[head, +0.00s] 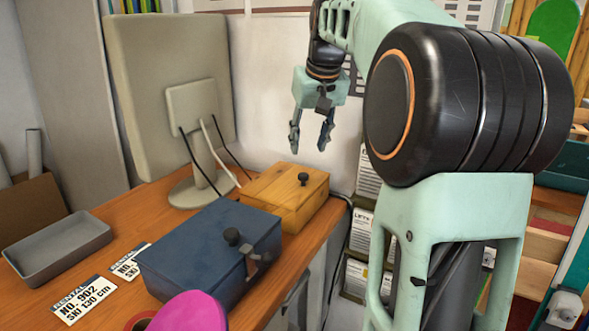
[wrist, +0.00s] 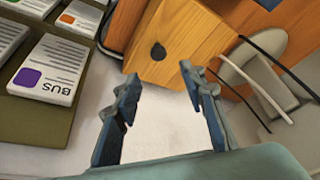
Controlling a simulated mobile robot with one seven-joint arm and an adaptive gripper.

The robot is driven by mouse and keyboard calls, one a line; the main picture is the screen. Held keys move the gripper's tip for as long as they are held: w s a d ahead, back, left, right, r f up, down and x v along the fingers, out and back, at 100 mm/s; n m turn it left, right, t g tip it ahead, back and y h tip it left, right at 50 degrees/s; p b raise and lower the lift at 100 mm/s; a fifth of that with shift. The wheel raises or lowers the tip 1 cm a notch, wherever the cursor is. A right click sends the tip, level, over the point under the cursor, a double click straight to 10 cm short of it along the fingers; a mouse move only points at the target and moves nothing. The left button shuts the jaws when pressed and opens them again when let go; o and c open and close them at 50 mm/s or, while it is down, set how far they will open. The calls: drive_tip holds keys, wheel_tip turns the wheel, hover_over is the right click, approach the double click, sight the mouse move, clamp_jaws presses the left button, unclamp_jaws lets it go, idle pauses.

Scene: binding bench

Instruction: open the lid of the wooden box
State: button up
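The wooden box (head: 283,199) stands on the orange-brown bench near its back right edge. Its lid looks shut, with a small black knob (head: 303,179) on top. In the wrist view the wooden box (wrist: 180,50) is at the top centre, with the black knob (wrist: 158,52) on its near face in that view. My gripper (head: 310,143) is open and empty, raised above and behind the box in the head view, apart from it. In the wrist view the open fingers (wrist: 160,100) point toward the box with clear space between them.
A dark blue box (head: 205,250) with a black knob and a front latch stands just in front of the wooden box. A monitor (head: 165,95) stands behind left. A grey tray (head: 60,245), rental cards (head: 85,298) and a magenta object (head: 190,312) are on the bench.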

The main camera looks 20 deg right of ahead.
sight(303, 175)
drive_tip(key=b+x, duration=0.1)
drive_tip(key=x, duration=0.9)
drive_tip(key=shift+s+d+f, duration=0.1)
drive_tip(key=shift+f, duration=0.05)
drive_tip(key=shift+c, duration=0.6)
clamp_jaws()
